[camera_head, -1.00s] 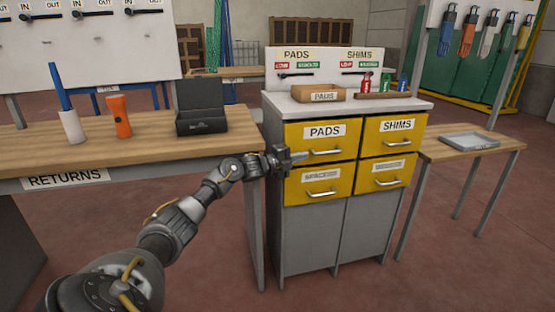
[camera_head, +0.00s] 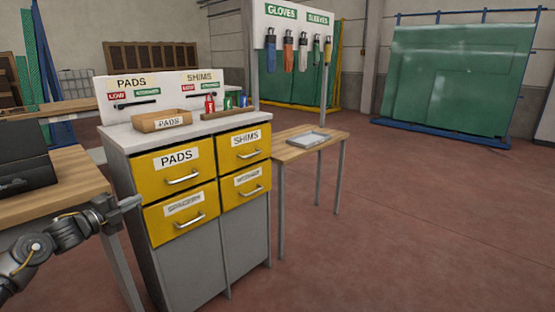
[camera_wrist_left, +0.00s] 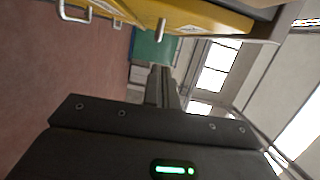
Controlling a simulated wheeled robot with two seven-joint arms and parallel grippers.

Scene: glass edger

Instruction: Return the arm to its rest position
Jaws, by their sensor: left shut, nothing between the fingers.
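My left arm comes in at the lower left of the head view. Its gripper (camera_head: 128,203) is shut and empty, just in front of the left side of the yellow-drawer cabinet (camera_head: 215,240). In the left wrist view the shut fingers (camera_wrist_left: 163,88) point away from the camera, with a yellow drawer front (camera_wrist_left: 190,14) along the top. I cannot tell whether the fingers touch the cabinet. My right gripper is not in view.
A wooden table (camera_head: 60,196) with a black box (camera_head: 25,160) stands at the left. A small table with a grey tray (camera_head: 308,140) stands right of the cabinet. Gloves hang on a board (camera_head: 290,14) behind. The floor (camera_head: 430,220) at the right is clear.

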